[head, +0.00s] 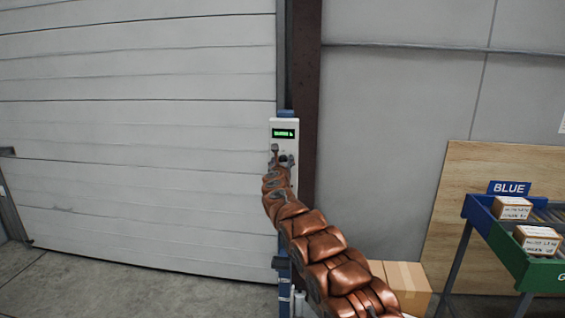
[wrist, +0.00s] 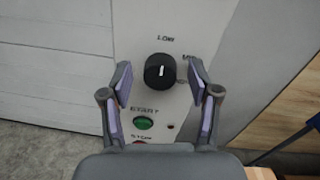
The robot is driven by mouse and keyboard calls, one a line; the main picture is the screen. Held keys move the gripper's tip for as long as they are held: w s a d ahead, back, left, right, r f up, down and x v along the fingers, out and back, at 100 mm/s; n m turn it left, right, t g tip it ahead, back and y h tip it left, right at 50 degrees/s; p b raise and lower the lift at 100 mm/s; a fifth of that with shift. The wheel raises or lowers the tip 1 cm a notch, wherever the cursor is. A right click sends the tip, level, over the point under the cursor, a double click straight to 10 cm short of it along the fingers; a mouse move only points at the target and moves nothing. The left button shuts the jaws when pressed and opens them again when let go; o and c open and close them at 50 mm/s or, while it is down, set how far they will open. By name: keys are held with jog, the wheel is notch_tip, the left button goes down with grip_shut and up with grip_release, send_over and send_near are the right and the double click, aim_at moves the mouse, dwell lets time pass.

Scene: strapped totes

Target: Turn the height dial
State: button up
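The height dial (wrist: 160,71) is a round black knob with a short white mark, on a white panel (head: 284,180) in front of me. "LOW" is printed above it. Other labels to its right are partly covered by my finger. My gripper (wrist: 160,75) is open, with one finger on each side of the dial and a gap showing on both sides. In the head view, my gripper (head: 283,158) is at the panel and hides most of the dial. A green lit display (head: 284,133) is above it; its text is too small to read.
Below the dial are a green start button (wrist: 143,123) and a red stop button (wrist: 140,143), mostly hidden by my gripper. Cardboard boxes (head: 405,283) stand on the floor to the right. A roller rack marked BLUE (head: 509,188) holds small boxes at far right.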

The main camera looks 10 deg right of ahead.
jog(key=c, duration=1.1)
jog(key=shift+f+m+b, duration=0.1)
jog(key=shift+m+b, duration=0.2)
jog(key=shift+b, duration=0.2)
jog(key=shift+d+f+m+h+b, duration=0.1)
jog(key=shift+m+h+b, duration=0.35)
jog(key=shift+m+b, duration=3.65)
jog(key=shift+m+h+b, duration=0.1)
jog(key=shift+m+h, duration=0.35)
jog(key=shift+m, duration=7.55)
